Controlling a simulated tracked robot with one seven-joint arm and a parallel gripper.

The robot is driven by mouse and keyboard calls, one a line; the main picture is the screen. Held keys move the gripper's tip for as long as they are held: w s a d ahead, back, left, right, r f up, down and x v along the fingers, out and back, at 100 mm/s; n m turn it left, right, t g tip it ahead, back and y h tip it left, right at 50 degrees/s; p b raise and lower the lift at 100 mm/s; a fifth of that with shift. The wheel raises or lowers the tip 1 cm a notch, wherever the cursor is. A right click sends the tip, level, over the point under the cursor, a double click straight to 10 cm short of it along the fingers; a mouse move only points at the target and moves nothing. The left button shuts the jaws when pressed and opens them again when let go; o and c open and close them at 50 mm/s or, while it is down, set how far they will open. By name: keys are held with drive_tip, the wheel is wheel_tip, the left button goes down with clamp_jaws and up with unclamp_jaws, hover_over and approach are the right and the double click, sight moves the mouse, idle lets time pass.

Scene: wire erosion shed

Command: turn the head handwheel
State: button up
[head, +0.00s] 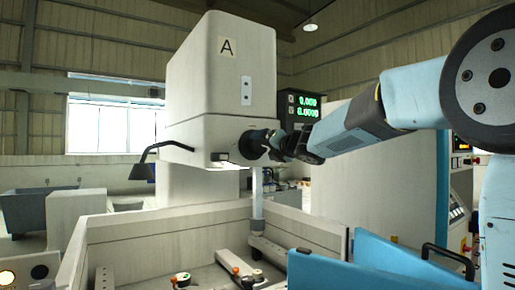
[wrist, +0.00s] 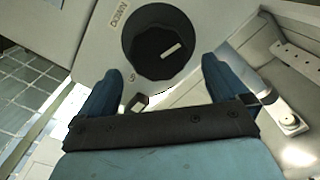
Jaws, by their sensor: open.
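The head handwheel (wrist: 150,62) is a black round wheel with a pale bar mark on its face. In the wrist view it sits on the pale machine head, beside lettering that reads DOWN. In the head view the handwheel (head: 250,147) shows dark on the side of the grey machine head (head: 205,110) marked A, partly hidden by my gripper. My gripper (head: 272,142) is close to it. In the wrist view the two blue fingers of my gripper (wrist: 160,70) are apart, with the wheel showing between and beyond them. I cannot tell whether they touch it.
Below is an open machine tank (head: 130,232) with several fixtures in it. A black lamp (head: 142,168) sticks out at left of the head. A display (head: 303,107) with green digits stands behind. Blue panels (head: 345,265) stand at the front right.

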sight(260, 146)
drive_tip(key=shift+x, duration=2.75)
drive_tip(key=c, duration=0.9)
drive_tip(key=shift+c, duration=0.2)
